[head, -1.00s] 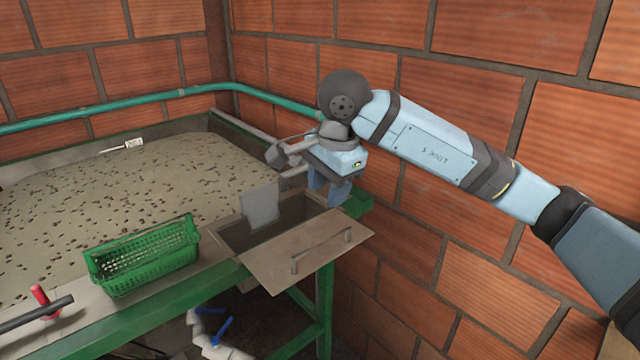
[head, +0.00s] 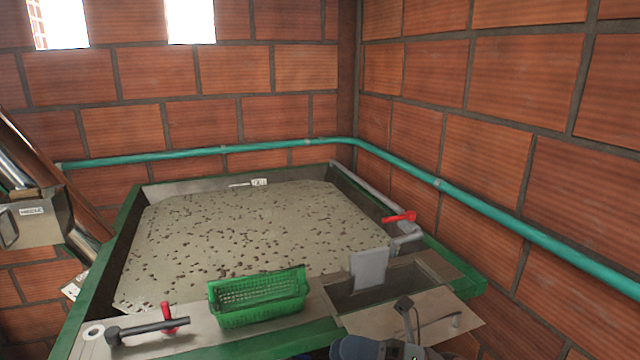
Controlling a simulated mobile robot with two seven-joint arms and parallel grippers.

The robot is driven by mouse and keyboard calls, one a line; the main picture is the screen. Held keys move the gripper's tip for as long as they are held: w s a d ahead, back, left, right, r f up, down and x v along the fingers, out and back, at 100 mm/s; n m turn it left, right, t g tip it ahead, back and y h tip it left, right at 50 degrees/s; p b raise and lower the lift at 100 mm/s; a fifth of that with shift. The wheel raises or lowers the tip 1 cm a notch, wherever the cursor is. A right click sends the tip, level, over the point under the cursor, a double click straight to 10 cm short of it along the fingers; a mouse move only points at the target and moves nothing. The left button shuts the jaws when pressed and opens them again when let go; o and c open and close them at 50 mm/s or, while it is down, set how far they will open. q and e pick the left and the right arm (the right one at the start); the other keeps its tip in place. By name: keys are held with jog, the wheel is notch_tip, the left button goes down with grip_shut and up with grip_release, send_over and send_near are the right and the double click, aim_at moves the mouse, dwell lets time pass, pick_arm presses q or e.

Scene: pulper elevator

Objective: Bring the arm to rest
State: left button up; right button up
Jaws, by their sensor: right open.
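Part of my right gripper (head: 405,345) shows at the bottom edge of the head view, in front of the flat hinged-looking lid (head: 370,322) with a handle. It is open, and I see nothing held in it. Most of the gripper and the rest of the right arm are cut off by the frame's lower edge. Whether it touches the lid cannot be told. My left gripper is not in view.
A wide tank (head: 250,220) of speckled liquid fills the middle. A green basket (head: 258,297), a red-handled lever (head: 168,318) and a grey upright plate (head: 369,268) are along its front. A red valve handle (head: 398,217) and a teal pipe (head: 470,200) run near the right wall.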

jog(key=s+d+f+m+t+h+p, duration=0.1)
jog(key=d+f+m+t+h, duration=0.55)
jog(key=m, duration=0.85)
jog(key=s+d+f+m+t+h+p, duration=0.1)
jog(key=d+f+m+t+h, duration=0.3)
jog(key=f+m+t+h, duration=0.85)
jog(key=s+d+f+m+g, duration=0.2)
jog(key=s+f+m+g, duration=0.3)
jog(key=s+f, duration=0.1)
jog(key=s+d+f+m+g, duration=0.2)
jog(key=s+f+m+g, duration=0.2)
jog(key=s+f+m, duration=0.2)
jog(key=shift+s+d+f+g+p, duration=0.3)
jog(key=shift+s+d+f+g, duration=0.1)
jog(key=shift+s+f, duration=0.3)
